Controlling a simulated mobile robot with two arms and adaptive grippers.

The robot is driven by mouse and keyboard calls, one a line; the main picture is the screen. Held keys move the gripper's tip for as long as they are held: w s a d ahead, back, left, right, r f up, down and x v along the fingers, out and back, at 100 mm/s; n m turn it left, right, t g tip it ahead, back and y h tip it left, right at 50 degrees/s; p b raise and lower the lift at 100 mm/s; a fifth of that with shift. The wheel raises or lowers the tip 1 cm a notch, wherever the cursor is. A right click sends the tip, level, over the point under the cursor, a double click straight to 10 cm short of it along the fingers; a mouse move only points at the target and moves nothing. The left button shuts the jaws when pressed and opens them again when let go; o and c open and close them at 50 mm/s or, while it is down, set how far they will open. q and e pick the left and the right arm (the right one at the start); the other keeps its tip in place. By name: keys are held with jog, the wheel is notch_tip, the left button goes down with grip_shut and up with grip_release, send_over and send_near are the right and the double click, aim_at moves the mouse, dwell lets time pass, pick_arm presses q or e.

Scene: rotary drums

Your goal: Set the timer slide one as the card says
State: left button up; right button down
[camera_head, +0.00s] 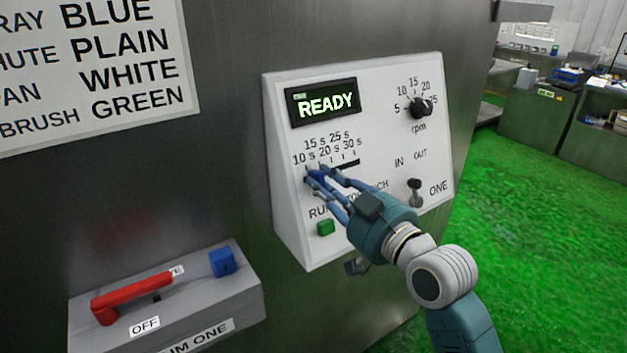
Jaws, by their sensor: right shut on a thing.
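The timer slide one (346,164) is a dark slot on the white control panel (285,165), under marks from 10 s to 30 s. My right gripper (316,173) reaches in from the lower right and is shut on the slide's knob, near the left end by the 10 s mark. The fingers hide the knob, so its exact setting cannot be read. The card (90,70) at the upper left is cut off; the visible part reads BLUE, PLAIN, WHITE, GREEN and no time shows. My left gripper is not in view.
The display (324,102) reads READY. A black rpm dial (419,108), an IN/OUT toggle (415,192) and a green button (325,228) share the panel. A grey box (215,298) with a red lever (130,298) and blue block (222,262) sits lower left.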

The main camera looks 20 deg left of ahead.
jog(key=shift+w+d, duration=0.75)
jog(key=shift+w, duration=0.15)
jog(key=c, duration=1.5)
grip_release()
jog(key=shift+c, duration=0.2)
